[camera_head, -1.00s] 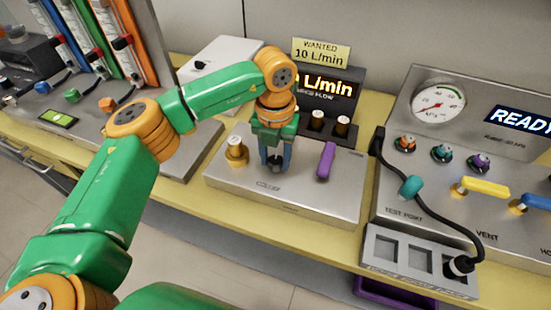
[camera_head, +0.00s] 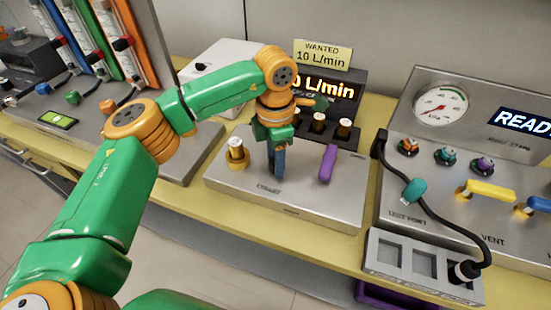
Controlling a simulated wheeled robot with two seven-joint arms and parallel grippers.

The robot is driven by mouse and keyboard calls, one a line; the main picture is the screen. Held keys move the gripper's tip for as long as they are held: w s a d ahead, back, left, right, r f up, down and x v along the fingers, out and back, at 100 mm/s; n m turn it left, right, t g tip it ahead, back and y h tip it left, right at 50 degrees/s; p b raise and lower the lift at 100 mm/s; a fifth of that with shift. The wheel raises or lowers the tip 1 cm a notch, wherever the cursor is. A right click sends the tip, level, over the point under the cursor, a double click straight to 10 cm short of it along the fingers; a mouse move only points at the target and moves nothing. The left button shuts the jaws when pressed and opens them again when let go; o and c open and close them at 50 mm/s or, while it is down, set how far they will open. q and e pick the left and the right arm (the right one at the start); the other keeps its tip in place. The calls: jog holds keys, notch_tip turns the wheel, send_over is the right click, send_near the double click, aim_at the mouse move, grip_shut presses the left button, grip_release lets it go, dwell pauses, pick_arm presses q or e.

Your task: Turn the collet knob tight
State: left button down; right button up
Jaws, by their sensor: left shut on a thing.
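My left gripper (camera_head: 277,170) points down at the middle of the metal plate (camera_head: 320,203), just behind its printed label. It is shut on the collet knob, with its fingers seen nearly edge-on. The knob itself is almost wholly hidden by the fingers, so I cannot tell how far it is turned. A brass fitting (camera_head: 237,155) stands on the plate to the left of the gripper. A purple lever (camera_head: 328,163) stands on the plate to the right. My right gripper is not in view.
Behind the plate, a dark flow display (camera_head: 325,88) reads 10 L/min beneath a yellow "WANTED 10 L/min" sign (camera_head: 322,54). Dark brass-topped parts (camera_head: 342,129) stand in front of it. A gauge panel (camera_head: 425,180) with a black hose is at the right. Flowmeter tubes (camera_head: 72,45) stand at the left.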

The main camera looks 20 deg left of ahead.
pick_arm(q)
jog(key=m, duration=0.4)
jog(key=shift+m, duration=0.3)
jog(key=shift+w+m, duration=0.1)
jog(key=shift+m, duration=2.1)
jog(key=shift+c, duration=1.8)
grip_release()
jog(key=shift+r, duration=0.1)
notch_tip(320, 180, up, 7)
jog(key=shift+f, duration=0.1)
